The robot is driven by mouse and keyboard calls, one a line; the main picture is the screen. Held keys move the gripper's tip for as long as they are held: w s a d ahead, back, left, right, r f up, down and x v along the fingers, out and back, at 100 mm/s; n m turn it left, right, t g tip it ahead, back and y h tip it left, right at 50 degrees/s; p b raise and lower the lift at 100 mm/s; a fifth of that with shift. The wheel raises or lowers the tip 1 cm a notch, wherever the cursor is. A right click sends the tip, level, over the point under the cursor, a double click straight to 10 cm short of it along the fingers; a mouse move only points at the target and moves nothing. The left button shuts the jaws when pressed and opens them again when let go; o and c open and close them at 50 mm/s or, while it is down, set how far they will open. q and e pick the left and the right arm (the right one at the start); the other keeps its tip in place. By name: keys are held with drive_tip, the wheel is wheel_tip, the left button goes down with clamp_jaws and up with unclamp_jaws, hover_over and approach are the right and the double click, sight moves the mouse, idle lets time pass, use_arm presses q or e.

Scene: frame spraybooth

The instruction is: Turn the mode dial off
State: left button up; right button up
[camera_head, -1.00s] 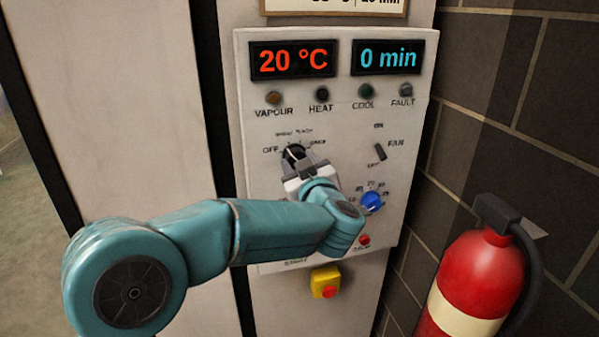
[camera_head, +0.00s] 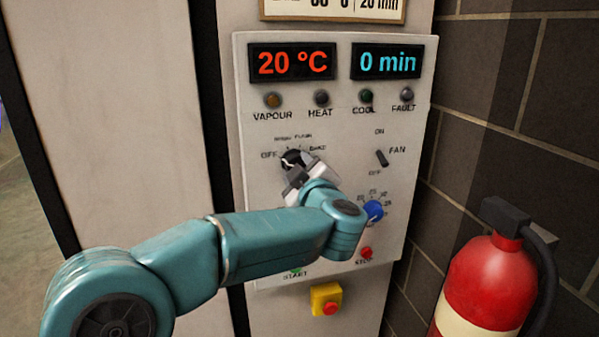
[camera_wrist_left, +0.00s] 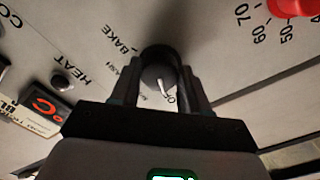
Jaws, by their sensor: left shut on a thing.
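The mode dial (camera_head: 291,157) is a dark round knob on the control panel (camera_head: 345,112), with OFF printed at its left and BAKE at its right. My left gripper (camera_head: 295,167) is at the dial, its jaws shut on it and partly hiding it. In the left wrist view the dial (camera_wrist_left: 157,72) sits between the two dark fingers of my left gripper (camera_wrist_left: 160,85). Its white pointer line is aimed at the partly hidden OFF lettering. My right gripper is not in view.
A fan switch (camera_head: 382,158) and a blue knob (camera_head: 373,210) are right of the dial. Below are a red stop button (camera_head: 366,253) and a yellow-based emergency button (camera_head: 326,299). A red fire extinguisher (camera_head: 490,285) stands at the right. A red knob (camera_wrist_left: 293,5) shows in the wrist view.

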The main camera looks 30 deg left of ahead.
use_arm(q)
drive_tip(key=o, duration=1.1)
drive_tip(key=shift+c, duration=0.2)
drive_tip(key=b+v, duration=0.3)
drive_tip(key=v, duration=1.3)
drive_tip(key=shift+s, duration=0.15)
drive_tip(key=shift+d, duration=0.1)
